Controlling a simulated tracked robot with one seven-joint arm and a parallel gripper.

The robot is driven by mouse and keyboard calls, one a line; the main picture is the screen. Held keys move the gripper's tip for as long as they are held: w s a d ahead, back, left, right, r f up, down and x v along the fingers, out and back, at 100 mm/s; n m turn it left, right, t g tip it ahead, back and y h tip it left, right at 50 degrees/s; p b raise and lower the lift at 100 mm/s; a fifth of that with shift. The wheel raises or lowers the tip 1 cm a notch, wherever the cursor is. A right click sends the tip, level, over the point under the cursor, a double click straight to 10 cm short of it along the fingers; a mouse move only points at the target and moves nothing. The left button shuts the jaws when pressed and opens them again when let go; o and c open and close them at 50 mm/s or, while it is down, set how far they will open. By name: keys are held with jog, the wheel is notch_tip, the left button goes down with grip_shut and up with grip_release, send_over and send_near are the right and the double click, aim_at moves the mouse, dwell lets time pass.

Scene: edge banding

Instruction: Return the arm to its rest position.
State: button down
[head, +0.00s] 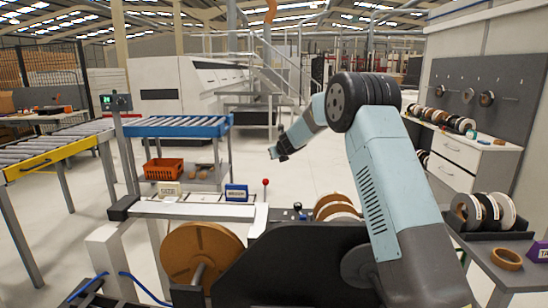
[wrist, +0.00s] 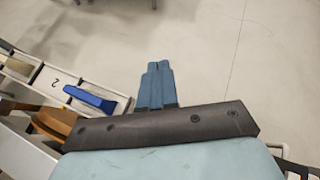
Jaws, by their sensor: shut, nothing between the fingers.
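My arm rises from the lower right of the head view, bends at a dark elbow joint and reaches forward and down to the left. My gripper (head: 280,153) is at its end, held in the air above the floor beyond the machine. In the wrist view my gripper (wrist: 157,66) shows two blue-grey fingers side by side, shut, with nothing between them.
The banding machine (head: 190,209) with a large brown roll (head: 201,254) stands in front of me. A red-knobbed lever (head: 265,183) sticks up from it. Roller conveyors (head: 178,127) are at left, with an orange crate (head: 164,169) below. A side table (head: 520,275) holds tape rolls at right. Open floor lies in the middle.

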jog(key=s+d+r+n+g, duration=0.1)
jog(key=s+d+r+n, duration=0.1)
jog(key=s+r+n, duration=0.55)
jog(key=s+d+r+n, duration=0.3)
jog(key=s+r, duration=0.2)
jog(key=s, duration=0.6)
jog(key=s+d+r+n+g, duration=0.1)
jog(key=s+d+r+n, duration=0.1)
jog(key=s+r+n, duration=0.6)
jog(key=s+d+f+n+g+h, duration=0.1)
jog(key=s+d+f+n, duration=0.2)
jog(key=s, duration=1)
jog(key=s+d+f+n+g+h, duration=0.1)
jog(key=s+d+f+n, duration=0.2)
jog(key=s, duration=1.1)
jog(key=s+d+f+n+g+h, duration=0.1)
jog(key=s+d+f+n, duration=0.2)
jog(key=s, duration=1.1)
jog(key=d+n, duration=0.3)
jog(key=shift+d+h, duration=0.2)
jog(key=shift+h, duration=0.2)
jog(key=c, duration=1.8)
grip_release()
